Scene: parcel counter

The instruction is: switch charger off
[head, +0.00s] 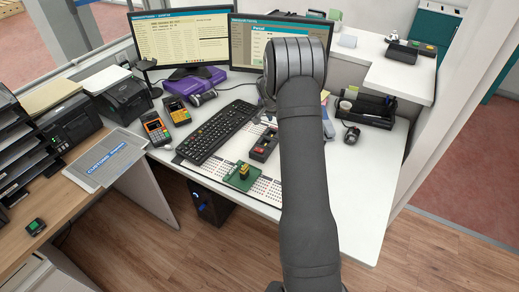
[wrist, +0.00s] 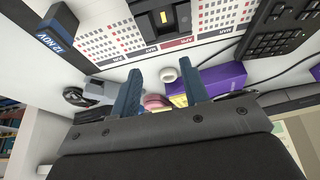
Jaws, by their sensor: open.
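A small black device (head: 264,146) with reddish parts on its top lies on the white desk calendar mat, right of the keyboard; I take it for the charger, but its switch is too small to read. In the wrist view, a dark device (wrist: 181,20) with a pale and yellow centre lies on the mat at the top edge, partly cut off. I cannot tell its switch position. My gripper (wrist: 160,92) is open and empty, its two blue fingers apart and short of the device. In the head view my arm hides the gripper.
A green board with a yellow block (head: 242,176) lies on the mat's front part. The black keyboard (head: 216,132) is to the left. A purple box (wrist: 208,78), a pink roll (wrist: 155,101) and a white roll (wrist: 168,74) show near the fingers. A dark mouse (head: 352,134) is at right.

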